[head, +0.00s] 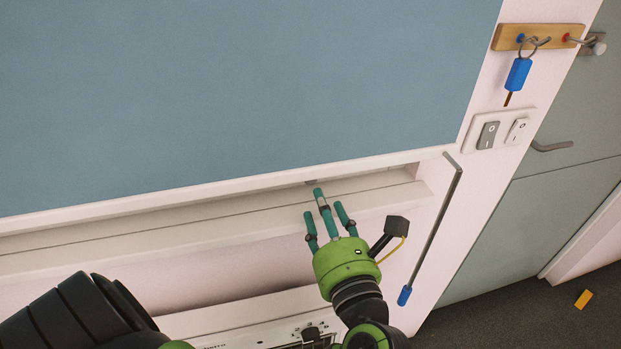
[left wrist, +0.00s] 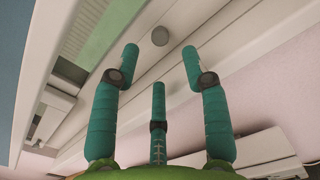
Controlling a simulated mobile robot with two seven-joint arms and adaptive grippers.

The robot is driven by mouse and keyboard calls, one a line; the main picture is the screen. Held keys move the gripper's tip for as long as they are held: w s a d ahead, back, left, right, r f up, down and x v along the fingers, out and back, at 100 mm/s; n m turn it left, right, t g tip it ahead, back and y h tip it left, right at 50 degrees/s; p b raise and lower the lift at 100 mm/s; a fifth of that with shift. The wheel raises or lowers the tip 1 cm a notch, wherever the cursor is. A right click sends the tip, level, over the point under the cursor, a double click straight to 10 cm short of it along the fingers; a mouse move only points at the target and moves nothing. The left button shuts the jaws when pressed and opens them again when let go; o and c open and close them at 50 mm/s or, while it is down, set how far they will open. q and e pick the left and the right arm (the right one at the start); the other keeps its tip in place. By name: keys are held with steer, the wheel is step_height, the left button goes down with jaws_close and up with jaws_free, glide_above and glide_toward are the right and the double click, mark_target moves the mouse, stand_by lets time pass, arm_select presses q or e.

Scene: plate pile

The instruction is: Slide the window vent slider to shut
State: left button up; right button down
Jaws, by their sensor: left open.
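A small round grey knob (left wrist: 160,36), which looks like the vent slider's, shows in the left wrist view on the pale frame, just beyond my fingertips. In the head view only a small grey bit (head: 311,182) shows there, under the lower edge of the blue-grey blind (head: 230,85); the rest is hidden. My left gripper (head: 323,205) has green fingers and reaches up over the white sill (head: 220,228). Its fingers (left wrist: 159,60) are spread, with the knob ahead between the outer two and a visible gap. It holds nothing. My right gripper is out of view.
A grey rod with a blue end (head: 405,295) hangs right of my gripper. Further right are wall switches (head: 500,131), a key with a blue tag (head: 518,74) on a wooden rack, and a grey-green door (head: 550,215). A white appliance (head: 250,325) stands below the sill.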

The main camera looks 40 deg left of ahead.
arm_select(q)
steer(key=p+x, duration=0.2)
steer(key=x, duration=0.3)
steer(key=shift+w+a+r, duration=0.2)
steer(key=shift+a, duration=0.1)
steer(key=shift+w+a+f+p, duration=0.1)
steer(key=shift+w+a+p, duration=0.2)
steer(key=shift+a+p, duration=0.05)
steer(key=shift+c, duration=0.8)
jaws_close()
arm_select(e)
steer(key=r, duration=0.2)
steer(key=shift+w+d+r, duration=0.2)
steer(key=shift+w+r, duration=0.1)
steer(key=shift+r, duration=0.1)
